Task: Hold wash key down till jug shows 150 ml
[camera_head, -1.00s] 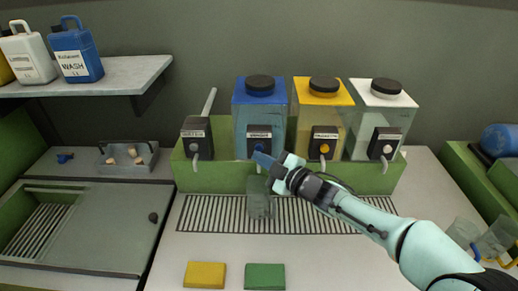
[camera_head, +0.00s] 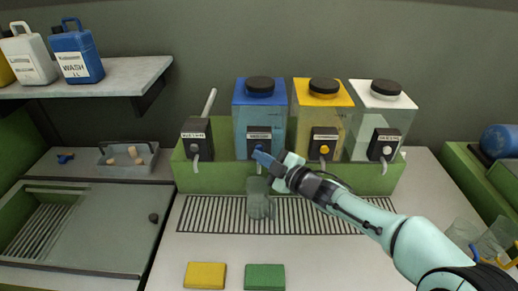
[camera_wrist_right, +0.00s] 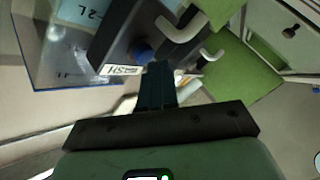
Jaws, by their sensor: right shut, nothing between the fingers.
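The wash tank (camera_head: 261,110) has a blue lid rim and stands on the green stand, with a dark labelled tap block (camera_head: 258,134) in front. My right gripper (camera_head: 263,157) is shut and empty, its tips at the lower part of that block. In the right wrist view its fingers (camera_wrist_right: 158,68) lie close beside the blue key (camera_wrist_right: 143,50). I cannot tell whether they press it. The clear jug (camera_head: 260,204) stands upright on the grate under the blue tank's spout. Its level and marks are too small to read. My left gripper is not in view.
Yellow (camera_head: 322,92) and white (camera_head: 383,97) tanks stand to the right of the wash tank. The slotted grate (camera_head: 215,215) runs below the taps. Yellow (camera_head: 206,275) and green (camera_head: 264,277) sponges lie in front. Glass vessels (camera_head: 492,240) are at the right edge.

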